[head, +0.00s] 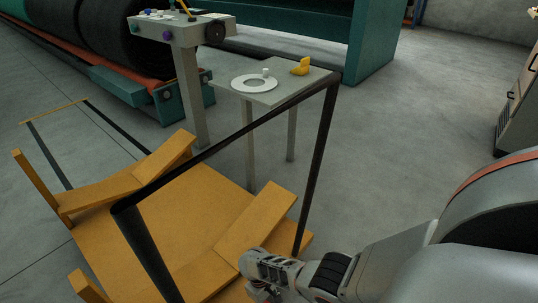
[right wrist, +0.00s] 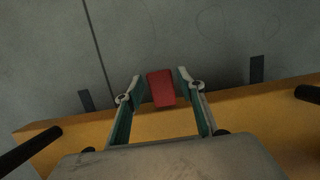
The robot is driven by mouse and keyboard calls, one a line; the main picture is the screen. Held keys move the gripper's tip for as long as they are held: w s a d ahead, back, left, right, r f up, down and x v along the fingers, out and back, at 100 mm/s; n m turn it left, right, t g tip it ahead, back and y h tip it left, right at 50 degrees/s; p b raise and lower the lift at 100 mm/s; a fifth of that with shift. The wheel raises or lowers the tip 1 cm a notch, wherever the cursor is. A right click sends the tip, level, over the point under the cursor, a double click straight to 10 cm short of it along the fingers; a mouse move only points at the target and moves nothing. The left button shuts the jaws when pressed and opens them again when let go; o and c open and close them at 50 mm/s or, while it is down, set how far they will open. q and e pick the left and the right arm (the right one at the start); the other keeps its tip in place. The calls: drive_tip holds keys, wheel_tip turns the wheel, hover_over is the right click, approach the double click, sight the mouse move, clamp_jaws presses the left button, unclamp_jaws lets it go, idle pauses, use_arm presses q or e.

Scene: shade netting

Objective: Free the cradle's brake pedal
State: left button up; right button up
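The orange cradle (head: 165,232) stands on the floor at the lower left of the head view, with raised sloping blocks and a dark push frame (head: 240,138). In the right wrist view the red brake pedal (right wrist: 161,88) sticks out past the cradle's orange edge (right wrist: 245,105). My right gripper (right wrist: 160,78) is open, one finger on each side of the pedal with a visible gap on both sides. In the head view my right gripper (head: 264,280) is low at the cradle's near right side; its fingertips and the pedal are hidden there. My left gripper is not in view.
A small grey table (head: 285,92) behind the cradle holds a white ring (head: 240,84) and a yellow object (head: 301,66). A machine with dark rolls (head: 110,35) stands at the back left. Grey floor (head: 420,110) is clear on the right.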

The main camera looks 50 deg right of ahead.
drive_tip(key=shift+w, duration=0.15)
drive_tip(key=shift+r, duration=0.1)
drive_tip(key=shift+w+r, duration=0.2)
drive_tip(key=shift+r, duration=0.2)
drive_tip(key=v, duration=1.1)
drive_tip(key=shift+s, duration=0.2)
